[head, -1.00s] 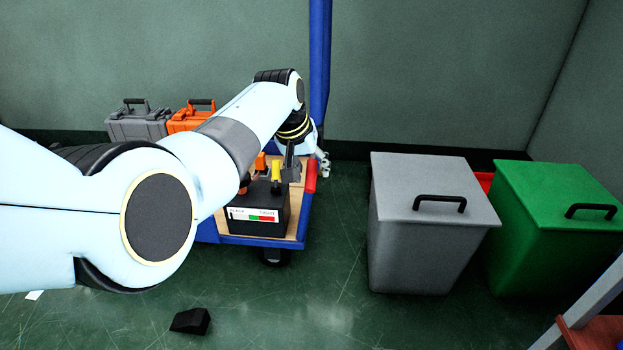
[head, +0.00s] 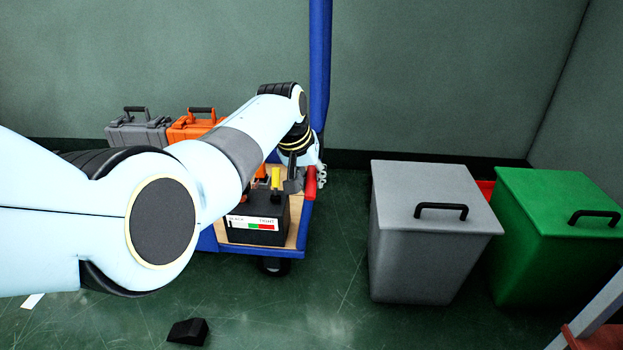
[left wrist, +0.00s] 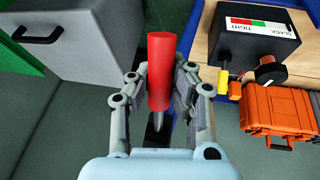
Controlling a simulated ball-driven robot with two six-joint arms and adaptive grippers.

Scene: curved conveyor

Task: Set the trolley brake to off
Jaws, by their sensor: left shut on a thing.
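The blue-edged trolley (head: 262,248) with a wooden deck stands against the back wall, partly behind my left arm. A red lever handle (head: 311,184) is at its right edge, and it also shows in the left wrist view (left wrist: 160,70) on a thin metal stem. My left gripper (left wrist: 160,92) is shut on this handle, a finger on each side; the handle's top sticks out past the fingers. No brake marking can be read. My right gripper is out of view.
A black box (head: 273,208) with a red-green label and a yellow lever (head: 276,178) is on the deck. Orange (head: 190,125) and grey cases (head: 138,130) are at the left. A grey bin (head: 425,255) and green bin (head: 555,255) stand right. A black wedge (head: 188,331) lies on the floor.

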